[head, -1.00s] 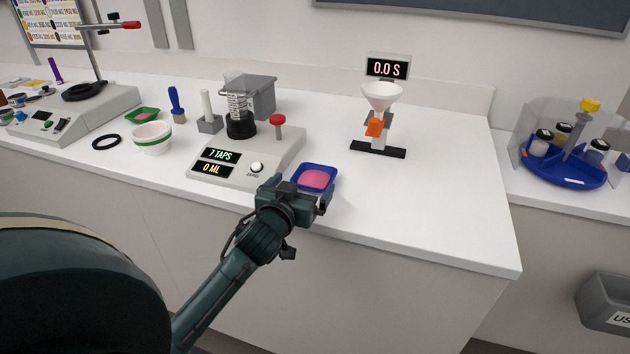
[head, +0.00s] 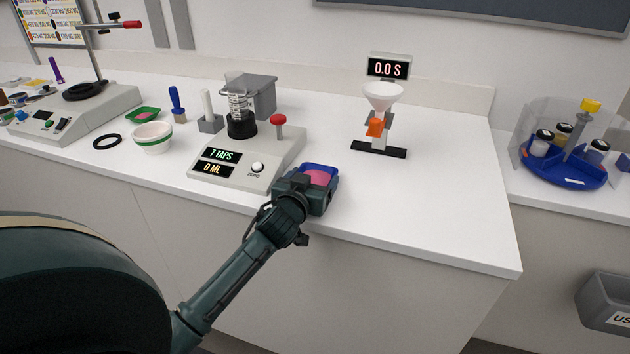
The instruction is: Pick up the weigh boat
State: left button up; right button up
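A blue weigh boat (head: 320,167) with pink powder in it is at the front edge of the white bench, right of the tapping machine. My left gripper (head: 318,180) is at the boat, and its dark body covers the boat's near side. The fingers appear to lie along the boat's sides, but whether they press on it is hidden. A second, green weigh boat (head: 143,116), also with something pink in it, lies further left. My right gripper is not in view.
The tapping machine (head: 230,170), reading 7 TAPS and 0 ML, stands just left of my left gripper. A funnel stand (head: 379,148) reading 0.0 S is behind to the right. The bench's right front is clear. A blue jar carousel (head: 565,175) stands at far right.

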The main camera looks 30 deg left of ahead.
pick_arm(q)
jog(key=c, duration=0.5)
jog(key=shift+r, duration=0.1)
